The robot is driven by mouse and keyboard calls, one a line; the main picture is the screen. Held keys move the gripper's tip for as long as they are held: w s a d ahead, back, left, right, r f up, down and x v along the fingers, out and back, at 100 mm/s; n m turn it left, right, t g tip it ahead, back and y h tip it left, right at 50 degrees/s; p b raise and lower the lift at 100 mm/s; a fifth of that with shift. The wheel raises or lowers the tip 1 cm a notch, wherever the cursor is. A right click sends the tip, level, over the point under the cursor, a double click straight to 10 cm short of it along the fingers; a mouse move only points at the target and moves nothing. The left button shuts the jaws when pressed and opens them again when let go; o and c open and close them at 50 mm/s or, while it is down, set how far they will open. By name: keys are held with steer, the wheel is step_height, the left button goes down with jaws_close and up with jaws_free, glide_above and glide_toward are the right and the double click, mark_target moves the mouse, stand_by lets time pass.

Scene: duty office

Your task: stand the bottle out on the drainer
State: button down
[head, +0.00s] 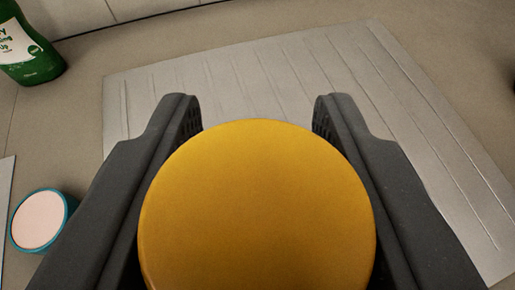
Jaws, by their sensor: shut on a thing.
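My gripper (252,106) is shut on a yellow round-ended thing (257,205), seen end-on and very close. It looks like the bottle, but its sides and lower part are hidden, so I cannot be sure. The drainer (255,75) is a pale grey ribbed board lying flat on the worktop. It shows beyond and to the right of my fingers, and the held thing hides part of it. I cannot tell how high the held thing is above it.
A green washing-up bottle (35,62) with a white label stands at the top left, cut by the frame. A small teal-rimmed round thing with a pale pink top (40,220) is left of my gripper. The visible ribbed surface is clear. A tiled wall (70,15) runs along the back.

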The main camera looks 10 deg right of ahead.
steer(key=c, duration=0.9)
jaws_free()
steer(key=shift+c, duration=0.2)
steer(key=b+v, duration=0.2)
steer(key=v, duration=1)
steer(key=shift+s, duration=0.1)
